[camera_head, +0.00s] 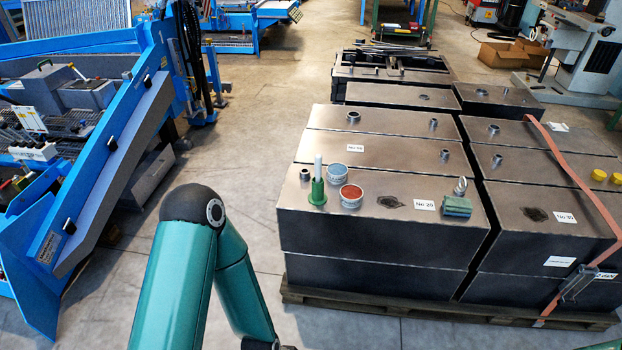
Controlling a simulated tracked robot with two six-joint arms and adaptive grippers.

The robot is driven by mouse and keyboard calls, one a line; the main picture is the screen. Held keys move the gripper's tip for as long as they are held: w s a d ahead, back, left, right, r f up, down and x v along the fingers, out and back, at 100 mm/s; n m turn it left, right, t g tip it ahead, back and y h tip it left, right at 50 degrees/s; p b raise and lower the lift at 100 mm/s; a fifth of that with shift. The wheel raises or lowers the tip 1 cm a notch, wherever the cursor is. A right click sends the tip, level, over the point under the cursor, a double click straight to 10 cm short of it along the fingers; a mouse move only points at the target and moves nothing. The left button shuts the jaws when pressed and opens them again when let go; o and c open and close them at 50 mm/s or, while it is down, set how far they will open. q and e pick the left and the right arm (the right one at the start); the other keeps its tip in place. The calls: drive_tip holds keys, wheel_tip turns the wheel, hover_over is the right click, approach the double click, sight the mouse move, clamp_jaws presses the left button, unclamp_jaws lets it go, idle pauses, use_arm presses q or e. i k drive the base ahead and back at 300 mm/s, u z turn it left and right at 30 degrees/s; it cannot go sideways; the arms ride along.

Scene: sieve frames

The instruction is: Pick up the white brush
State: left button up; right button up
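A slim white upright thing, which looks like the white brush (318,168), stands in a small green holder or base (317,193). It is near the front left corner of the dark metal block marked No 29 (300,225). Its bristles cannot be made out. My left arm, teal with a black elbow, bends in the lower left, well short of the block. The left gripper is below the picture's edge. My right gripper is not in view.
A tin with blue content (337,173) and a tin with red content (351,195) stand close right of the white thing. A green block (457,207) lies farther right. The metal blocks rest on a wooden pallet (390,304). A blue machine frame (100,170) fills the left.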

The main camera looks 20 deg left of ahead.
sight(317, 157)
drive_tip(key=u, duration=0.1)
drive_tip(key=i, duration=1)
drive_tip(key=z, duration=0.05)
